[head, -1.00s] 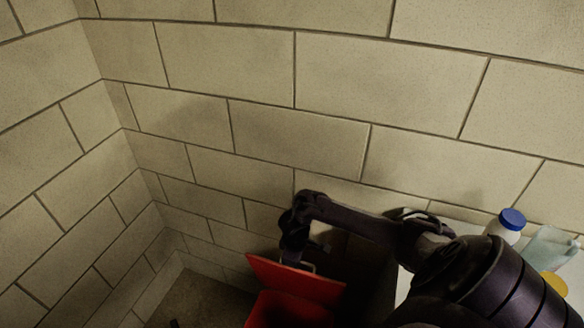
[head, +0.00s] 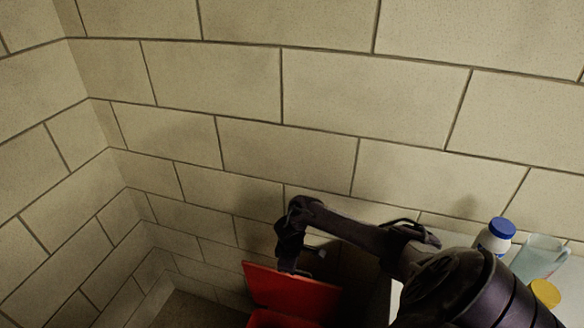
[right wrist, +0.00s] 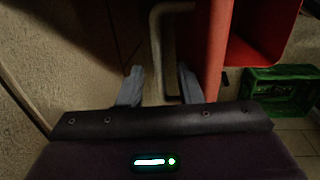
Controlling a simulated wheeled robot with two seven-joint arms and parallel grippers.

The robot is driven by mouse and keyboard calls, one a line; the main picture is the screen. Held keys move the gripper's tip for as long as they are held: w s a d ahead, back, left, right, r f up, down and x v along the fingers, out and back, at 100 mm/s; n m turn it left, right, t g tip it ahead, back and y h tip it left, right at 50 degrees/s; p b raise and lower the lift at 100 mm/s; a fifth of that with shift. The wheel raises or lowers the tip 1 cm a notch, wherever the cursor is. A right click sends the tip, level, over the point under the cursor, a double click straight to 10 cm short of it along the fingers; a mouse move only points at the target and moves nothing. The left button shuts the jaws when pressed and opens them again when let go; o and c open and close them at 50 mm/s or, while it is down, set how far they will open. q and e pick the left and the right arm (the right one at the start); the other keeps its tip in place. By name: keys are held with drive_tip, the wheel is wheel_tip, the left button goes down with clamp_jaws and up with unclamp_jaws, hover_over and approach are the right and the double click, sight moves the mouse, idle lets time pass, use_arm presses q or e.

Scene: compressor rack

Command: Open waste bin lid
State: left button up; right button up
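The red waste bin (head: 275,319) is at the bottom of the head view, cut off by the frame edge. Its red lid (head: 292,289) is raised and tilted up. In the right wrist view the lid (right wrist: 217,45) shows edge-on, with the bin's red inside (right wrist: 262,30) to its right. My right gripper (right wrist: 160,85) is behind the lid; it also shows in the head view (head: 290,265). Its two grey fingers are apart, with the lid's bent metal handle (right wrist: 157,45) between them. Contact with the handle cannot be told. My left gripper is out of view.
A green crate (right wrist: 280,90) stands on the tiled floor beyond the bin. A white bottle with a blue cap (head: 495,237), a clear jug (head: 540,256) and a yellow-lidded jar (head: 545,292) stand at the right. A block wall (head: 320,90) closes off the back.

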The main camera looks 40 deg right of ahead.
wheel_tip(320, 180, up, 8)
drive_tip(key=p, duration=0.1)
drive_tip(key=shift+s+a, duration=0.25)
drive_tip(key=shift+a, duration=0.1)
drive_tip(key=shift+f, duration=0.15)
